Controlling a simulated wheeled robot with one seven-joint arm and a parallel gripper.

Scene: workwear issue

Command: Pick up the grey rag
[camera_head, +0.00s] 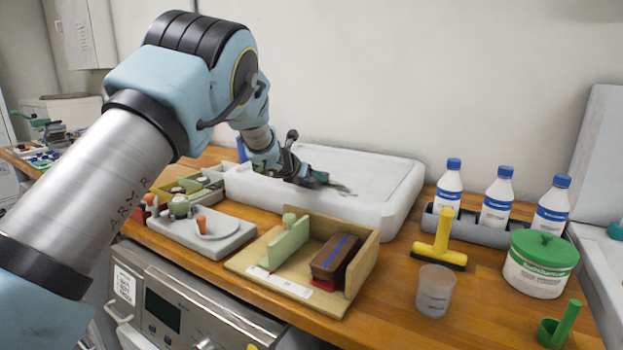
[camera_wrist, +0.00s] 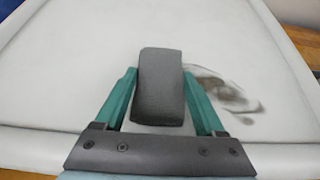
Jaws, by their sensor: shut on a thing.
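The grey rag (camera_wrist: 160,95) is a dark grey folded block in the wrist view. My gripper (camera_wrist: 160,78) is shut on it, with one green finger at each side. In the head view my gripper (camera_head: 312,176) is over the white tray-like surface (camera_head: 385,190), and the rag is mostly hidden by the fingers. I cannot tell whether the rag touches the surface. A dark smudge (camera_wrist: 222,92) marks the white surface just right of the rag.
In front stand a wooden holder (camera_head: 365,265) with a brown block (camera_head: 335,258) and a grey board (camera_head: 210,240) with orange knobs. To the right are a yellow squeegee (camera_head: 442,240), a clear cup (camera_head: 434,292), several blue-capped bottles (camera_head: 497,200) and a green-lidded tub (camera_head: 540,265).

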